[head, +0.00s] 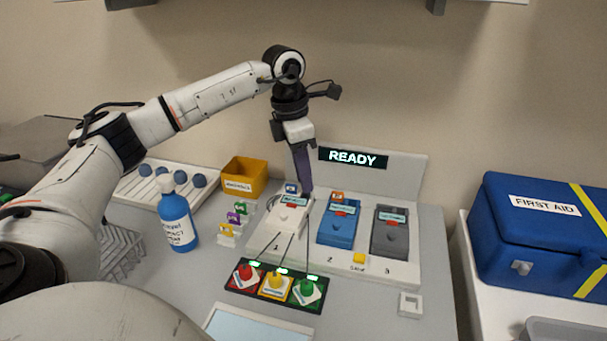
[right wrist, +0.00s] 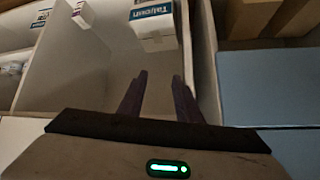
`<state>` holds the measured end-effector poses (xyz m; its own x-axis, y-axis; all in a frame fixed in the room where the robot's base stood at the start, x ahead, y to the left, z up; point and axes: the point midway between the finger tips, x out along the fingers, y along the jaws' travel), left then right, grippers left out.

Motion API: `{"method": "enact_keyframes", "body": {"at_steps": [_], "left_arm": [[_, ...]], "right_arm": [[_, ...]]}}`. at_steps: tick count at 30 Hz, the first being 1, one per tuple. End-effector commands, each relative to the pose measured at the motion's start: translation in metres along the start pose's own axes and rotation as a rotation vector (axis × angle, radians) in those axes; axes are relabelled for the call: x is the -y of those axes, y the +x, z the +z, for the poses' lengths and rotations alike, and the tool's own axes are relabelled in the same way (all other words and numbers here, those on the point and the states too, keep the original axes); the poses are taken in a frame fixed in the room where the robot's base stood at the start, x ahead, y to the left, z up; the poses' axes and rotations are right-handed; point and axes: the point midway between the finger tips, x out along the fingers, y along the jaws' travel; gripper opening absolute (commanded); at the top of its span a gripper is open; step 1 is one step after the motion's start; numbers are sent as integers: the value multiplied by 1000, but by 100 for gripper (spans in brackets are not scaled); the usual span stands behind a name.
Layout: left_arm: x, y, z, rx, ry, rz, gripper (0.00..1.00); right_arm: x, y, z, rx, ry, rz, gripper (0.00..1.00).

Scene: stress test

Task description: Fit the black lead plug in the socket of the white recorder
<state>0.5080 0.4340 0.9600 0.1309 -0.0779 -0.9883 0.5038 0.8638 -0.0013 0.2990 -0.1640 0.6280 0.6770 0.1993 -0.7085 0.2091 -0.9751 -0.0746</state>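The white recorder (head: 284,222) lies in place 1 of the pale station, left of a blue and a dark grey recorder. My left gripper (head: 307,190) points down at the recorder's back right edge. Its fingers show edge-on, so their gap is hidden. A thin black lead (head: 308,240) runs from the green block up to these fingertips; its plug cannot be made out. Two other dark leads run from the red and yellow blocks to the white recorder's front. My right gripper (right wrist: 158,97) is open and empty, away from the station, over a shelf compartment.
The red, yellow and green blocks (head: 246,273) sit on a black strip in front. A blue bottle (head: 177,221), small coloured tags and a yellow bin (head: 244,177) stand left. A blue first aid case (head: 535,240) is right. A READY display (head: 352,158) is behind.

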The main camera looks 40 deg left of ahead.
Motion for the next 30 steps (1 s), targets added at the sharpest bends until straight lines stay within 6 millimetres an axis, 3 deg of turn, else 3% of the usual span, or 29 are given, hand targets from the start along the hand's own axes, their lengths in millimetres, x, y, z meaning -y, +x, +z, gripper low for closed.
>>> {"method": "enact_keyframes", "body": {"at_steps": [15, 24, 28, 30], "left_arm": [[0, -22, 4, 0, 0, 0, 21], [0, -23, 4, 0, 0, 0, 21], [0, -23, 4, 0, 0, 0, 42], [0, -22, 4, 0, 0, 0, 42]], "right_arm": [[2, -15, -15, 0, 0, 0, 31], [2, -15, -15, 0, 0, -1, 31], [2, -15, -15, 0, 0, -1, 31], [2, -16, -15, 0, 0, -1, 31]]}}
